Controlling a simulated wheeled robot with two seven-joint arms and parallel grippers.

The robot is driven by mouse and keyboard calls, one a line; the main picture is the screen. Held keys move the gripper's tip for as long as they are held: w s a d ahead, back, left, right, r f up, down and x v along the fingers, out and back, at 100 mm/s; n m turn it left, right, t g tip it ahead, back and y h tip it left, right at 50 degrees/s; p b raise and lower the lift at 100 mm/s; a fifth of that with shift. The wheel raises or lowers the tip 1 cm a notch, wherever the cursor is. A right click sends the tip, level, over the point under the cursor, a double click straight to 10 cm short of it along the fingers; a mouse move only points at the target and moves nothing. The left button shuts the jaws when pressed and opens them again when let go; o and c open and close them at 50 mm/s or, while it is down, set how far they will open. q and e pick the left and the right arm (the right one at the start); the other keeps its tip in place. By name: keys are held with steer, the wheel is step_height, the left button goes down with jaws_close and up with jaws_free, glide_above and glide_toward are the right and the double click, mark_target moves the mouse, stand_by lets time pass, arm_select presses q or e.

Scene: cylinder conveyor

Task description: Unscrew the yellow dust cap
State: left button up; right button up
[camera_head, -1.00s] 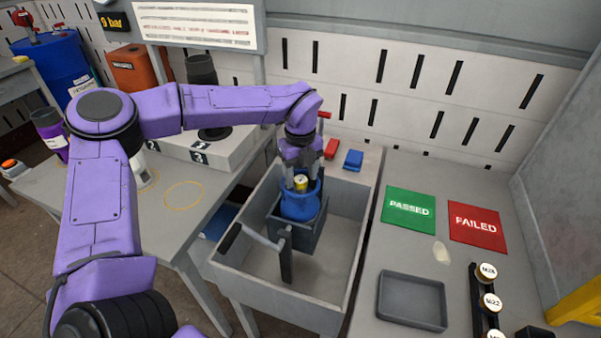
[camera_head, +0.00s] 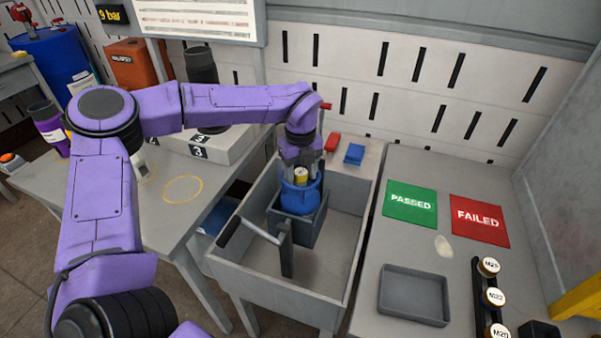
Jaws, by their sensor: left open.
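The yellow dust cap (camera_head: 301,174) sits on top of a blue cylinder (camera_head: 300,196). The cylinder stands upright in a dark grey holder (camera_head: 297,229) inside the grey sink-like trough. My left gripper (camera_head: 301,169) points down over the cap, with its fingers open at the cap's sides. I cannot tell whether the fingers touch the cap. The fingers and wrist hide part of the cap and the cylinder's top. My right gripper is not in view.
The trough (camera_head: 340,268) has a lever handle (camera_head: 262,230) in front of the holder. Red (camera_head: 333,142) and blue (camera_head: 354,154) blocks lie behind it. Right, a bench holds a green PASSED mat (camera_head: 410,204), a red FAILED mat (camera_head: 479,221), an empty tray (camera_head: 413,296) and labelled round pieces (camera_head: 489,266).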

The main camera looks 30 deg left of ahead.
arm_select(q)
steer(key=shift+f, duration=0.1)
jaws_close()
steer(key=n+b, duration=0.4)
steer(key=b, duration=0.1)
steer(key=shift+w+f+n, duration=0.1)
steer(key=shift+f+n, duration=0.3)
steer(key=shift+r+n, duration=0.25)
steer(key=shift+n, duration=0.25)
steer(key=shift+r, duration=0.2)
jaws_free()
